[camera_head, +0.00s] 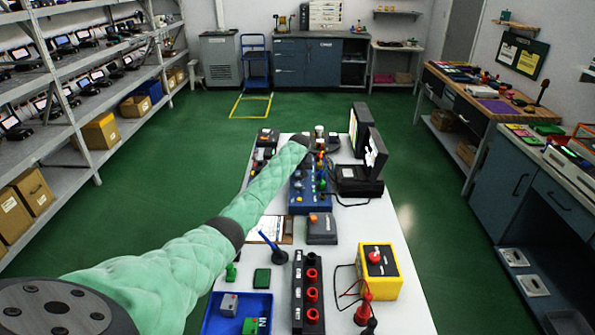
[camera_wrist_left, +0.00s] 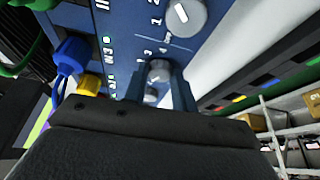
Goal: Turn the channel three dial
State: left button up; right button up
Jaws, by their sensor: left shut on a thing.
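A blue instrument box (camera_head: 299,200) with knobs and coloured plugs stands on the white table. Its blue panel (camera_wrist_left: 125,22) fills the upper part of the left wrist view. My left gripper (camera_wrist_left: 160,84) is shut on a small grey dial (camera_wrist_left: 159,70) on this panel, one finger on each side. Another grey dial (camera_wrist_left: 185,17) with a white pointer mark shows above it, free. I cannot read which channel the held dial belongs to. In the head view my left arm reaches to the far part of the table, and its gripper is too small to make out.
A blue plug and cable (camera_wrist_left: 70,60) and a yellow plug (camera_wrist_left: 89,84) sit left of the gripper. Black open cases (camera_head: 359,188) stand right of the box. A yellow box (camera_head: 379,270), a blue tray (camera_head: 264,302) and a black socket strip (camera_head: 298,285) are nearer.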

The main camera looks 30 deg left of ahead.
pick_arm(q)
jog(key=shift+w+d+r+n+y, duration=0.15)
jog(key=shift+n+y, duration=0.25)
jog(key=shift+n, duration=0.7)
jog(key=shift+n+g, duration=0.4)
jog(key=shift+n, duration=0.4)
pick_arm(e)
jog(key=shift+s+d+f, duration=0.15)
jog(key=shift+s, duration=0.4)
pick_arm(q)
jog(key=shift+w, duration=0.1)
pick_arm(e)
jog(key=shift+d, duration=0.1)
pick_arm(q)
jog(key=o, duration=1)
pick_arm(e)
jog(key=shift+s, duration=0.1)
